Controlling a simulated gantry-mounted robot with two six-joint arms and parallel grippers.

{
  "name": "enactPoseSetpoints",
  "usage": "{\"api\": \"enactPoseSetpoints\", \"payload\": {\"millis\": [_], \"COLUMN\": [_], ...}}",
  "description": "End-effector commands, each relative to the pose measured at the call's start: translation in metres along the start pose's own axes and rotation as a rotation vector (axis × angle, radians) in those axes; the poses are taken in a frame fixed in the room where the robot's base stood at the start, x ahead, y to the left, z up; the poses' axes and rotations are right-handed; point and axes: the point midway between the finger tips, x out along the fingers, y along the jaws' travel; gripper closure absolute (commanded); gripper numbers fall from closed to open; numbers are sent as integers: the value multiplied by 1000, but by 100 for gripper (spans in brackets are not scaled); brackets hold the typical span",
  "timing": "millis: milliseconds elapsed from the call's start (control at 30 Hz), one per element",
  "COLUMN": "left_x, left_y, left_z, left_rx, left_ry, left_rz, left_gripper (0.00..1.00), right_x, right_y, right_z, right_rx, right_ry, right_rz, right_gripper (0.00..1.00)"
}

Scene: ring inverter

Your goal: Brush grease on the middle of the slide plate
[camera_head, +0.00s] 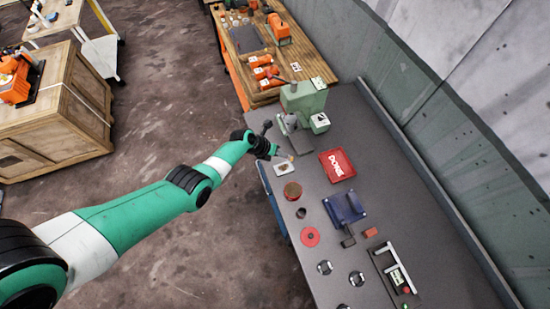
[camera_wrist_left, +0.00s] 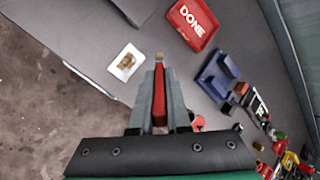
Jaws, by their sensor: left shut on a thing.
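My left gripper (camera_head: 277,152) is above the near left edge of the grey workbench. In the left wrist view its fingers (camera_wrist_left: 160,95) are shut on a brush (camera_wrist_left: 159,88) with a red handle and a small tan tip pointing away from me. A white square plate (camera_head: 285,168) with a brown smear in its middle lies flat on the bench close to the gripper; it also shows in the wrist view (camera_wrist_left: 126,62), left of the brush tip. The tip appears apart from it. Which piece is the slide plate I cannot tell for certain. My right gripper is out of view.
A round tin with a brown top (camera_head: 293,190) stands near the bench edge. A green machine (camera_head: 304,98) is at the far end. A red DONE tray (camera_head: 337,165), a blue fixture (camera_head: 345,207) and a red disc (camera_head: 310,237) are on the bench. Bare bench lies along the wall.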

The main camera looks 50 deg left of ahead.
Motion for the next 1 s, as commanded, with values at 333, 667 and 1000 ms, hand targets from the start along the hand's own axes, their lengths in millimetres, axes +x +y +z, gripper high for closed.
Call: {"api": "enactPoseSetpoints", "payload": {"millis": [333, 667, 1000], "left_x": [20, 43, 41], "left_y": [11, 23, 22], "left_z": [-9, -19, -18], "left_rx": [-1, 0, 6], "left_ry": [0, 0, 4], "left_rz": [-1, -1, -4], "left_gripper": [100, 100, 100], "right_x": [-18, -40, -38], "right_y": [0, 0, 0], "right_z": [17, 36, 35], "right_rx": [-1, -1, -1], "right_ry": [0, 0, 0], "right_rz": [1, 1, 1], "right_gripper": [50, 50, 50]}}
